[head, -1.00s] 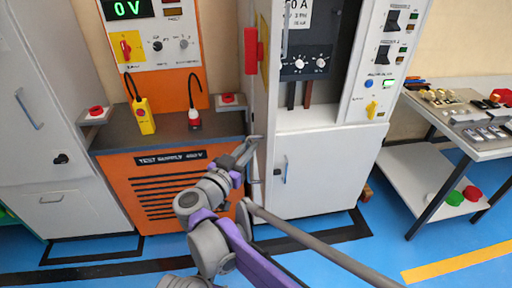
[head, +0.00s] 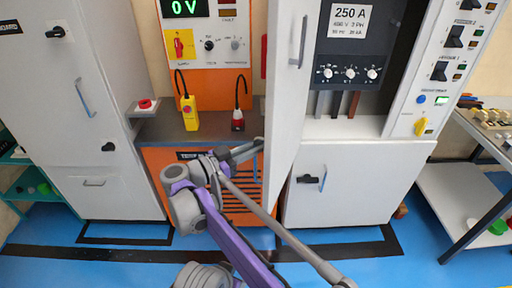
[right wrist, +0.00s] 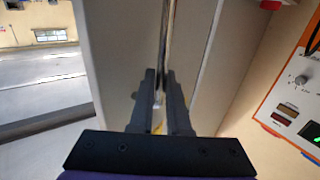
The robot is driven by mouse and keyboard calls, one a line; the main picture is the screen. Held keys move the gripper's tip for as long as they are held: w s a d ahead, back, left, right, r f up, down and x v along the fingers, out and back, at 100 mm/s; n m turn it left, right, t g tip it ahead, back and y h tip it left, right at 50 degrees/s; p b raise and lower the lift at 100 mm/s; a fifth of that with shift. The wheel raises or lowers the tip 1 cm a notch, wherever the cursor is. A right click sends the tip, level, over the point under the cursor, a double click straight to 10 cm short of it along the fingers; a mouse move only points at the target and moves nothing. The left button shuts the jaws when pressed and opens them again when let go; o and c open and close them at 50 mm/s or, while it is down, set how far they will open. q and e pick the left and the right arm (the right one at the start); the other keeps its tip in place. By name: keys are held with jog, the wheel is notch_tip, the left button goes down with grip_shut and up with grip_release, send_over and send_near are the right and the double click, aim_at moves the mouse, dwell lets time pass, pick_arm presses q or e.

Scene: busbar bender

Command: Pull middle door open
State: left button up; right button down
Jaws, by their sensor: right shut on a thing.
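The middle door (head: 283,110) is a tall white panel standing open, swung out toward me beside the grey cabinet interior (head: 350,45). A grey vertical bar shows high on the panel. My right gripper (head: 258,146) is at the door's near lower edge, at the left of the panel. In the right wrist view my right gripper (right wrist: 160,95) is shut on a thin upright strip of the door; I cannot tell whether it is the handle or the edge. My left gripper is not in view.
The orange test supply unit (head: 205,155) stands behind my gripper, with a yellow pendant (head: 190,114) on its dark top. A white cabinet (head: 90,120) is at left. A table (head: 490,130) with small parts stands at right. Blue floor lies in front of the cabinets.

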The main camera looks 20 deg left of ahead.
jog(key=shift+w+r, duration=0.1)
jog(key=c, duration=0.9)
grip_release()
jog(key=shift+w+d, duration=0.1)
jog(key=shift+d, duration=0.05)
